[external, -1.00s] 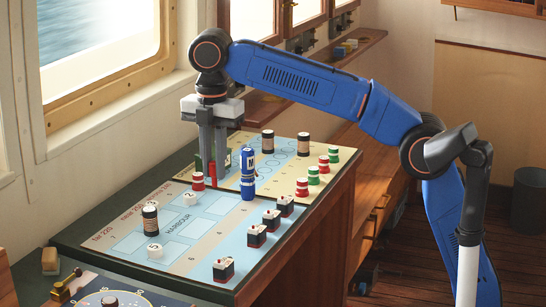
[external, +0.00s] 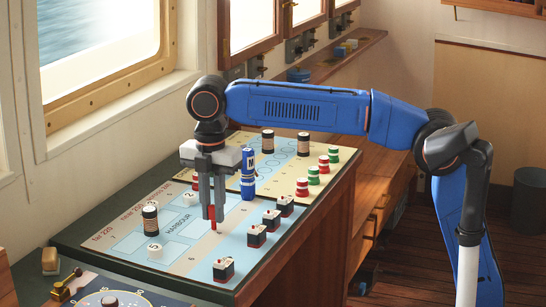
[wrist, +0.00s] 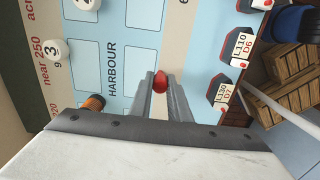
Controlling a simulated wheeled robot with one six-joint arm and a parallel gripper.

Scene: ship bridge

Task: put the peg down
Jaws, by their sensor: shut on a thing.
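In the wrist view the rounded red end of the peg (wrist: 160,82) shows between the two grey fingers (wrist: 160,95). The peg looks upright. I cannot tell whether its lower end touches the board.
Several dark ship blocks (external: 256,236) stand along the board's right edge. A black cylinder (external: 150,220) and a white numbered piece (external: 154,250) stand to the left. Pale blue rectangles near HARBOUR are bare.

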